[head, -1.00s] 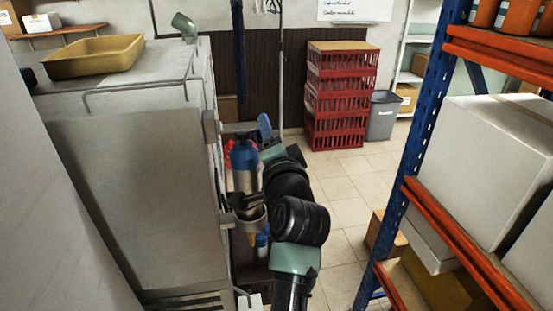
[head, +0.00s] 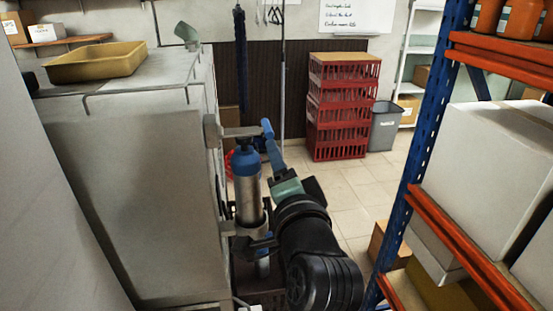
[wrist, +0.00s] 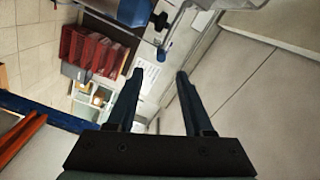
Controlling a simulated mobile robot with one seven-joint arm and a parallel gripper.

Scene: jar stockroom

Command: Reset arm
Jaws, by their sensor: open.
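My gripper (head: 276,157) is beside the pale cabinet in the head view, pointing away from me. In the wrist view my gripper (wrist: 160,73) shows its two dark fingers apart, with nothing between them. My black arm comes up from the lower right of the head view. A blue-topped metal cylinder (head: 247,196) stands upright in brackets on the cabinet's side, just left of my arm. A lever with a blue end (head: 267,128) sticks out above it, close to my fingers. I cannot tell whether they touch.
The cabinet (head: 135,200) bounds the left and bears a yellow tray (head: 97,62). A blue and orange rack (head: 417,150) with white boxes (head: 492,165) stands on the right. Red crates (head: 340,105) and a grey bin (head: 384,127) stand behind. Tiled floor (head: 345,185) lies clear between.

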